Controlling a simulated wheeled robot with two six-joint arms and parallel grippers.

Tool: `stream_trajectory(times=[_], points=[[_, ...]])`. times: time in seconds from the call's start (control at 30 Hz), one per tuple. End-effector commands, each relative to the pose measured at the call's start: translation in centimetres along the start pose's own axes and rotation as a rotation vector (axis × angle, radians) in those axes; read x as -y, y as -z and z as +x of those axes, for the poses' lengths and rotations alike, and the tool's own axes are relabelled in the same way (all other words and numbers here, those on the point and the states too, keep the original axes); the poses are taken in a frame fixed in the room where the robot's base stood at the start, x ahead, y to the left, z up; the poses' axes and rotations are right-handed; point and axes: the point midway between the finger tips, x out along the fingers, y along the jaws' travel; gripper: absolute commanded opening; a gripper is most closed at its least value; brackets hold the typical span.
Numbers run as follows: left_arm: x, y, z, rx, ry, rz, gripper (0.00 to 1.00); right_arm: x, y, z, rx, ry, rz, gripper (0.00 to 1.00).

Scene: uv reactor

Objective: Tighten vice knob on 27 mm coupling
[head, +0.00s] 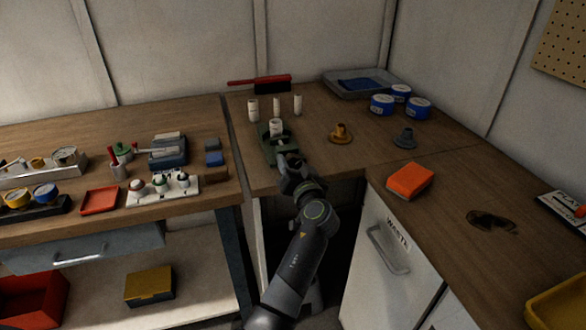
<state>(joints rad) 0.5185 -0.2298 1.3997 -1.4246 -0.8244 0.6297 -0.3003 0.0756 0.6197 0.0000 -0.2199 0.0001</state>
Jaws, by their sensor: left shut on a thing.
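The green vice (266,148) stands near the front edge of the back wooden bench. A white cylindrical coupling (275,127) stands upright between its jaws. My left gripper (286,164) is at the near end of the vice, where its knob would be, and is shut on it. The fingers cover the knob, so its shape and turn cannot be seen. Whether the jaws press on the coupling is too small to tell. My right gripper is not in view.
White cylinders (253,110) stand behind the vice. A brass flanged part (340,134) and a grey one (404,138) sit to the right, with blue tins (418,108) beyond. An orange block (410,180) lies on the right bench. A blue-grey device (168,150) is left.

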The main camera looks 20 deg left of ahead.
Motion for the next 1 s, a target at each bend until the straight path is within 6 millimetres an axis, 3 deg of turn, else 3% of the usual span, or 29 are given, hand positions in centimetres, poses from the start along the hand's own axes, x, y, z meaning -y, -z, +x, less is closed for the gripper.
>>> stream_trajectory(times=[0.4,0.9,0.93,1.0], points=[[0.02,-0.03,0.01,-0.001,0.001,0.193,0.24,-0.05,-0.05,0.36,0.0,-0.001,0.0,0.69],[-0.02,-0.48,0.01,0.007,0.001,0.224,0.24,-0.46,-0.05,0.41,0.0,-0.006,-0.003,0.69],[-0.03,-0.5,0.01,0.007,0.001,0.224,0.48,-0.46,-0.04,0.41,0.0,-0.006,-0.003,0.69],[-0.04,-0.57,0.01,0.008,0.001,0.224,0.57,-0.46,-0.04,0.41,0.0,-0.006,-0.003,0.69]])
